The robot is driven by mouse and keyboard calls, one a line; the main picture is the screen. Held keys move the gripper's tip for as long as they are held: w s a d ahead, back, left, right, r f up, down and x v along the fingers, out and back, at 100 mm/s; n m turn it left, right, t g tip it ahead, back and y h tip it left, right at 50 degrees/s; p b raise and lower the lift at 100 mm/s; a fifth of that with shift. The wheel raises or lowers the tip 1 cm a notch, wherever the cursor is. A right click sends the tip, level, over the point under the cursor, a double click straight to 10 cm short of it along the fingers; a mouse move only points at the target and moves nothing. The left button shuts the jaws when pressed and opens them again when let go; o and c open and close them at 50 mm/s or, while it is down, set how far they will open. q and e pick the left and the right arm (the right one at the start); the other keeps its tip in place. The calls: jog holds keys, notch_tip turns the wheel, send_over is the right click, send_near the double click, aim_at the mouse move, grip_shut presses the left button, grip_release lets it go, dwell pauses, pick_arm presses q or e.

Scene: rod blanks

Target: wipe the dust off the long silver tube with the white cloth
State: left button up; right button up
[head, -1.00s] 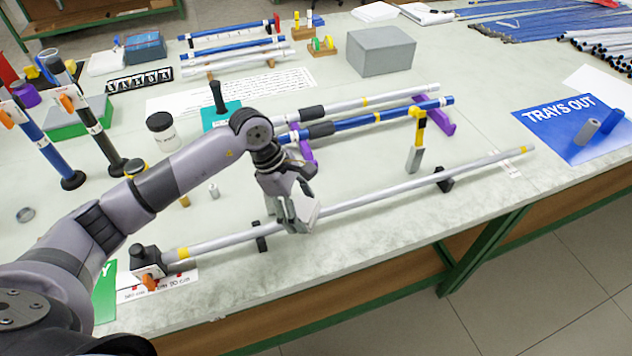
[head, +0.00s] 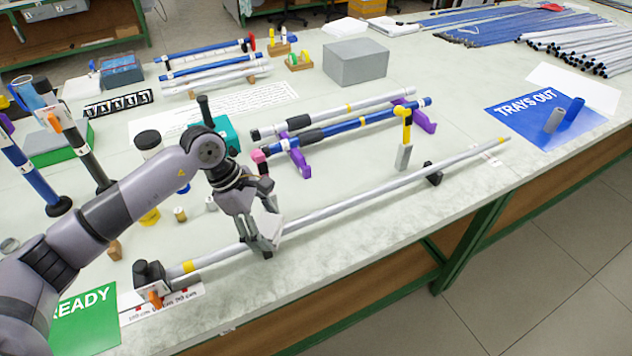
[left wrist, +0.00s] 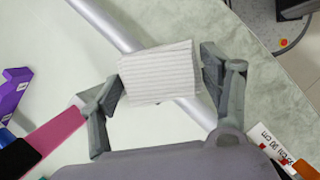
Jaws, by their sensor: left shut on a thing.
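The long silver tube (head: 380,190) lies diagonally across the front of the table, with yellow bands near its ends; it also crosses the left wrist view (left wrist: 108,26). My left gripper (head: 264,232) is over the tube's left part, shut on the white cloth (left wrist: 160,72), a ribbed folded pad between its fingers. The cloth lies across the tube in the wrist view and hides part of it. I cannot tell how firmly it touches. Dust is too fine to make out. My right gripper is not in view.
A dark end stop (head: 150,274) stands at the tube's left end, and a black support (head: 432,174) sits under its right part. A yellow-topped grey tool (head: 404,140) stands behind it. Silver and blue tubes rest on purple holders (head: 424,118). The front edge is near.

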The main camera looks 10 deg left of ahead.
pick_arm(q)
notch_tip(320, 180, up, 3)
jog(key=shift+a+f+p, duration=0.15)
jog(key=shift+p, duration=0.2)
jog(key=shift+w+d+r+p, duration=0.15)
jog(key=shift+r+p, duration=0.15)
jog(key=shift+r, duration=0.25)
jog(key=shift+s+d+r+p, duration=0.15)
jog(key=shift+r+p, duration=0.1)
jog(key=shift+r, duration=0.3)
notch_tip(320, 180, up, 2)
jog(key=shift+a+r+p, duration=0.15)
jog(key=shift+p, duration=0.35)
jog(key=shift+r, duration=0.45)
